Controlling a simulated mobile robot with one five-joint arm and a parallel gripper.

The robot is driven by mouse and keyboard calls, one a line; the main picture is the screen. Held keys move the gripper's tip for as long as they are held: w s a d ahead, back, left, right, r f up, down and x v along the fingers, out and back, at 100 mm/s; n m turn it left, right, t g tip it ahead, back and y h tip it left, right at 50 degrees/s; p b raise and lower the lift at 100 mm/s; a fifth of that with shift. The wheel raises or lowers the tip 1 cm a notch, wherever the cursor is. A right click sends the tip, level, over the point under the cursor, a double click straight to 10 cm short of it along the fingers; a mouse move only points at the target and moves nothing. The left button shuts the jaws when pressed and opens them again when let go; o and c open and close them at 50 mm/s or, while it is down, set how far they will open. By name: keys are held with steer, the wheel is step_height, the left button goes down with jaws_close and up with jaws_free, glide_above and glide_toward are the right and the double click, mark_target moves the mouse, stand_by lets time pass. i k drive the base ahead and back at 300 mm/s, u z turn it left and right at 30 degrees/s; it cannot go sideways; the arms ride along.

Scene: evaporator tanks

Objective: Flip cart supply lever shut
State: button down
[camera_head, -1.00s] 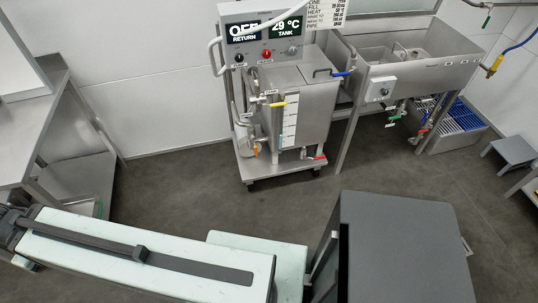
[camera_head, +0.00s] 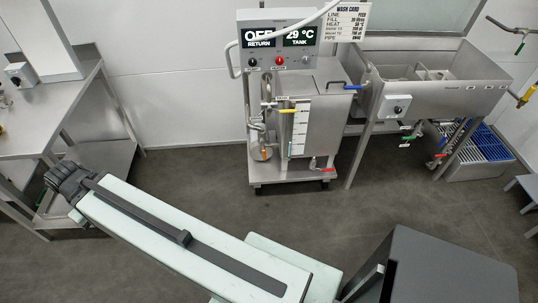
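The steel wash cart (camera_head: 330,105) stands at the back middle, with a display panel reading OFF RETURN and 29 °C TANK. It carries several coloured levers: a yellow lever (camera_head: 289,111) at the front left, a blue lever (camera_head: 352,87) at the upper right, a red lever (camera_head: 328,170) low at the front, and a small orange one (camera_head: 263,154) low at the left. Their labels are too small to read, so I cannot tell which is the supply lever. My pale green arm stretches across the foreground, well apart from the cart.
A steel sink (camera_head: 430,85) adjoins the cart on the right, with green and red levers below it. A blue-grated tray (camera_head: 480,150) lies under it. A steel table (camera_head: 45,120) stands at the left. The floor (camera_head: 230,215) before the cart is clear.

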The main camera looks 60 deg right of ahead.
mark_target(261, 142)
steer(key=z, duration=0.2)
steer(key=i, duration=1)
steer(key=z, duration=0.05)
